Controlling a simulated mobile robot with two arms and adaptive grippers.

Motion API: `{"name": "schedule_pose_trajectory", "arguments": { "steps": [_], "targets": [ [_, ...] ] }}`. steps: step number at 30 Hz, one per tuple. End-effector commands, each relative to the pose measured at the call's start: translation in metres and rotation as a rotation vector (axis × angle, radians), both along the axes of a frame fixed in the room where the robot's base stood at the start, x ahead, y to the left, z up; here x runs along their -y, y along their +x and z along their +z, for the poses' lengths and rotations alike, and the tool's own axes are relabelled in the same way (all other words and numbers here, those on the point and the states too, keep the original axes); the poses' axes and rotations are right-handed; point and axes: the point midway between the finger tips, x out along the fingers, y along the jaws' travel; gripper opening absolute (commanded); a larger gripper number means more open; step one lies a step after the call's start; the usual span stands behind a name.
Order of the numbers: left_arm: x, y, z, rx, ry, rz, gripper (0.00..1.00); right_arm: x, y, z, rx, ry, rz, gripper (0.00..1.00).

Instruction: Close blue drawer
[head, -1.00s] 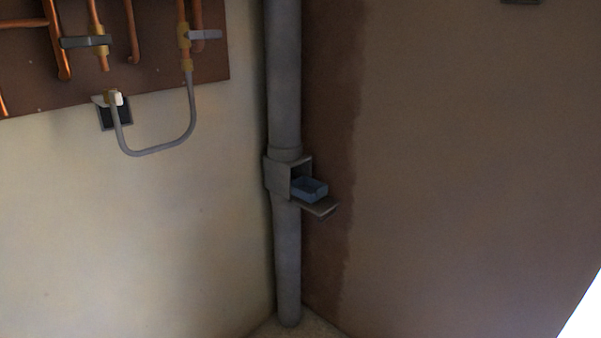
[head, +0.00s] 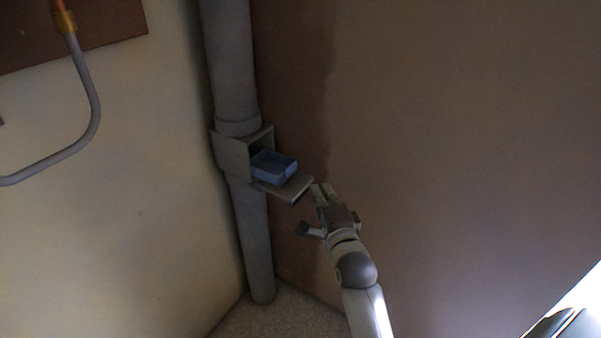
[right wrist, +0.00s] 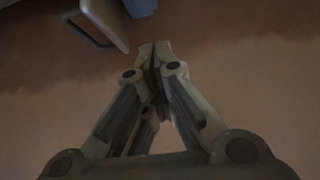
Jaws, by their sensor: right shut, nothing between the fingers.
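The blue drawer (head: 274,167) sticks partly out of a grey box (head: 233,152) on the vertical pipe. The box's flap (head: 288,187) is folded down under the drawer. My right gripper (head: 318,187) is shut and empty, just right of the flap's outer end; whether it touches the flap I cannot tell. In the right wrist view the shut fingertips (right wrist: 154,47) point up the picture. The flap (right wrist: 106,20) is up and left of them there, and a bluish corner of the drawer (right wrist: 139,7) shows at the top edge. My left gripper is not in view.
The grey pipe (head: 229,62) runs down the corner between a pale wall (head: 110,190) and a brown wall (head: 450,130). A grey hose (head: 92,98) hangs at the upper left.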

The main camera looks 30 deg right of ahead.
Motion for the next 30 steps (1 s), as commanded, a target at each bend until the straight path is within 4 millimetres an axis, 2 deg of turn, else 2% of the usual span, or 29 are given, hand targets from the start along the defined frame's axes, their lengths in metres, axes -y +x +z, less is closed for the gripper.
{"name": "schedule_pose_trajectory", "arguments": {
  "steps": [10,15,21,30],
  "targets": [
    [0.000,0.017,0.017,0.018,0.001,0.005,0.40,0.016,0.059,0.000,0.000,-0.002,0.000,0.00],
    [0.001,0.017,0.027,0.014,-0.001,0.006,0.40,0.001,0.079,0.000,0.000,0.001,0.000,0.00],
    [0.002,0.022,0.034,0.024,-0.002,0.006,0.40,-0.005,0.089,0.000,-0.001,0.000,0.001,0.00],
    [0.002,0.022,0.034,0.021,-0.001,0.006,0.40,-0.006,0.090,0.000,-0.001,-0.001,0.000,0.00]
  ]
}}
